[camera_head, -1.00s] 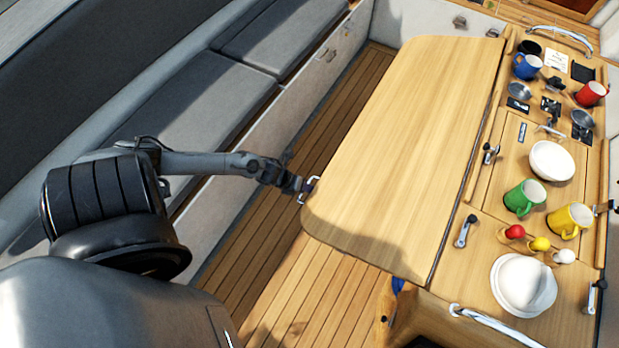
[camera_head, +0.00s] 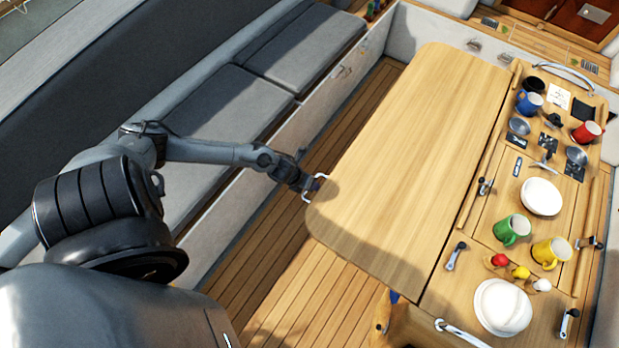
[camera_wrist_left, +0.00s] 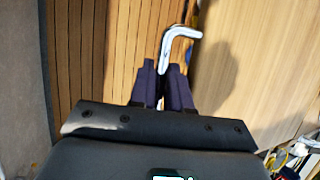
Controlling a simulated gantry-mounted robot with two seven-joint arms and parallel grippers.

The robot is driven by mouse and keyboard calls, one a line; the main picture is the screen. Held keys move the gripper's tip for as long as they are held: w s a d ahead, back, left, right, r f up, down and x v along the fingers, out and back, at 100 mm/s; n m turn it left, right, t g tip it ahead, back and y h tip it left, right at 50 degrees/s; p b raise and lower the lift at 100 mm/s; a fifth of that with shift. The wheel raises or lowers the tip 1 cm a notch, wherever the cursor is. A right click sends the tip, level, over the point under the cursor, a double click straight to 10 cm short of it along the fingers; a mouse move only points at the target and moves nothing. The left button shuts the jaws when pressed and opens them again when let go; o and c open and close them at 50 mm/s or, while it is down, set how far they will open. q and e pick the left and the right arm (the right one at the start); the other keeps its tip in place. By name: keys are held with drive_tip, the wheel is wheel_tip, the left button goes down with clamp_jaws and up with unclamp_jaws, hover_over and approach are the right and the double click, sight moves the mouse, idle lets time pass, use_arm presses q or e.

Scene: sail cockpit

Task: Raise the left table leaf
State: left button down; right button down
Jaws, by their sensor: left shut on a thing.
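The left table leaf (camera_head: 415,150) is a broad pale wood panel with rounded corners. It extends out from the table's left side and looks roughly level with the table top; its exact angle is hard to tell. The underside of the leaf is hidden. My right gripper is not in view.
The fixed table top (camera_head: 435,289) carries mugs, white plates (camera_head: 541,197), a green mug (camera_head: 511,229), a yellow mug (camera_head: 550,252) and several latches, one at its near left (camera_head: 455,256). A grey bench (camera_head: 215,125) lies left. Plank floor (camera_head: 270,255) is clear between.

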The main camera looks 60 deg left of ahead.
use_arm(q)
drive_tip(key=c, duration=1.4)
unclamp_jaws()
drive_tip(key=shift+c, duration=0.2)
drive_tip(key=v, duration=1)
drive_tip(key=shift+s+r+p, duration=0.2)
drive_tip(key=shift+r+p, duration=0.15)
